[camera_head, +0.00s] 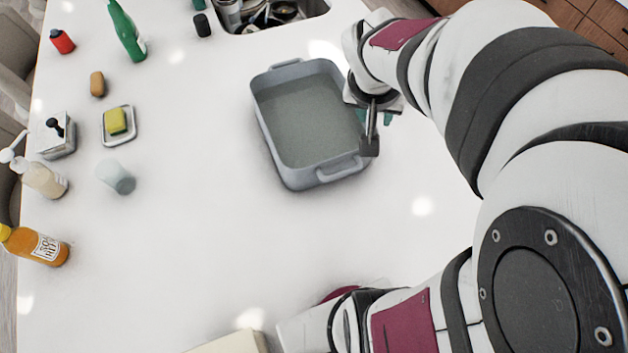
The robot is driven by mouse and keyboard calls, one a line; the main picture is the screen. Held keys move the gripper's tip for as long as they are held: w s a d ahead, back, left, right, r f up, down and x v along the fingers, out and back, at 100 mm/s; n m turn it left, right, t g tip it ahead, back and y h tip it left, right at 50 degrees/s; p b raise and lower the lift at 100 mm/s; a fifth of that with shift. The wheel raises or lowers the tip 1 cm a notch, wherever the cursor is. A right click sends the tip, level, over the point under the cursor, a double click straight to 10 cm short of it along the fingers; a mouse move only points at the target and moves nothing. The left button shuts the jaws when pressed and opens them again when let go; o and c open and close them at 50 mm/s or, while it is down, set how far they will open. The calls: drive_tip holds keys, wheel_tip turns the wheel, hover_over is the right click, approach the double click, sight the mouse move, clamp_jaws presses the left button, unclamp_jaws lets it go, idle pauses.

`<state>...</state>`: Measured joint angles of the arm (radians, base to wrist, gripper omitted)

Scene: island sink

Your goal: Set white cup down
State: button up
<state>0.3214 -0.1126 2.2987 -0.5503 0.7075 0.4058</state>
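A pale, whitish-grey cup (115,176) is on the white counter at the left, apart from my gripper. It is the only cup I can make out. My gripper (369,128) is at the right side of a grey rectangular basin (293,182), by its rim. One dark finger shows pointing down towards the basin's right corner. Small teal patches show beside the gripper, and I cannot tell what they belong to. The arm hides much of the gripper, so its opening and anything held in it are unclear.
Left of the basin are a soap dispenser (45,181), an orange bottle (36,246), a yellow sponge (115,121) on a dish and a green bottle (127,32). A sink (268,14) with items is at the top. The counter between cup and basin is clear.

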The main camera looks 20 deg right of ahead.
drive_tip(key=s+a+n+g+y, duration=0.1)
drive_tip(key=s+a+g+y, duration=0.2)
drive_tip(key=s+a, duration=1.3)
drive_tip(key=a+y, duration=0.2)
drive_tip(key=shift+s+n+g+y, duration=0.2)
drive_tip(key=shift+n+g+y, duration=0.1)
drive_tip(key=shift+n, duration=0.1)
drive_tip(key=shift+f, duration=0.1)
